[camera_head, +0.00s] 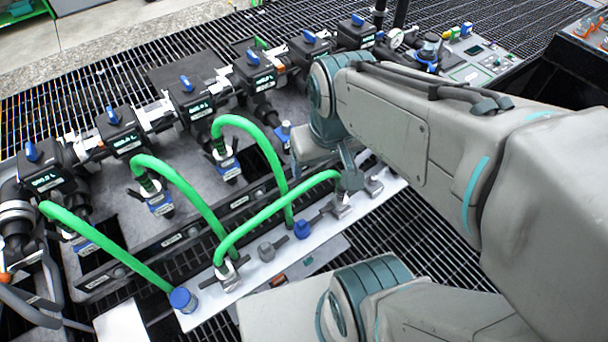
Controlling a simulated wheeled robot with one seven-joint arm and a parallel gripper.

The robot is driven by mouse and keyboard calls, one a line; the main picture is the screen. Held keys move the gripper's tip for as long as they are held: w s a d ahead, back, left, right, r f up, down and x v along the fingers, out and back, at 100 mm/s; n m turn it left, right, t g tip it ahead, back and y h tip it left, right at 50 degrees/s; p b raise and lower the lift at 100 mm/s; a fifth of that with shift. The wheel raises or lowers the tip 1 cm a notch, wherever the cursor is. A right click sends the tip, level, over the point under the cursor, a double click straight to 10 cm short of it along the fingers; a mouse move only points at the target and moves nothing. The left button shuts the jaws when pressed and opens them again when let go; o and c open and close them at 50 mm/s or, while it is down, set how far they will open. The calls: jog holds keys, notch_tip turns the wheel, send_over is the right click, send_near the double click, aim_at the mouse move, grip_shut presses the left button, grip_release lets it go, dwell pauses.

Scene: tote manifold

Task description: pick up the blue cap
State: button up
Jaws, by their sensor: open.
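Two blue caps stand on the white strip at the front of the manifold. One blue cap (302,229) is near the strip's middle, beside grey fittings. The other, a larger blue cap (183,299), is at the strip's left end, by the end of a green hose. My gripper (349,182) is over the right part of the white strip (262,286), up and to the right of the middle cap and apart from it. It is open. My arm hides part of the strip and its fittings, and the fingertips are small and partly hard to make out.
Green hoses (262,219) arch from the valve row to the strip, and one ends close by my gripper. Grey fittings (270,249) stand along the strip. Black valves with blue handles (190,98) line the back. Dark floor grating (425,235) lies right of the strip.

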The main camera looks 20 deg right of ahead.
jog(key=w+f+n+g+b, duration=0.1)
jog(key=w+f+n+b, duration=0.3)
jog(key=f+n+b, duration=0.5)
jog(key=w+f+n+b, duration=0.2)
jog(key=w+f+b, duration=0.2)
jog(key=f+b, duration=0.6)
jog(key=n+g+b, duration=0.2)
jog(key=n+b, duration=0.8)
jog(key=b, duration=0.1)
send_over(302, 228)
jog(key=w+d, duration=0.1)
notch_tip(302, 228, down, 21)
jog(key=shift+w+d+r, duration=0.1)
jog(key=shift+d+r, duration=0.05)
notch_tip(302, 228, down, 8)
jog(key=b, duration=0.3)
jog(key=shift+f, duration=0.2)
jog(key=f+b, duration=0.2)
jog(key=f, duration=0.1)
jog(key=a+f+b, duration=0.1)
jog(key=f, duration=0.1)
jog(key=shift+f+b, duration=0.2)
jog(key=shift+b, duration=0.15)
jog(key=shift+r, duration=0.1)
jog(key=c, duration=1.1)
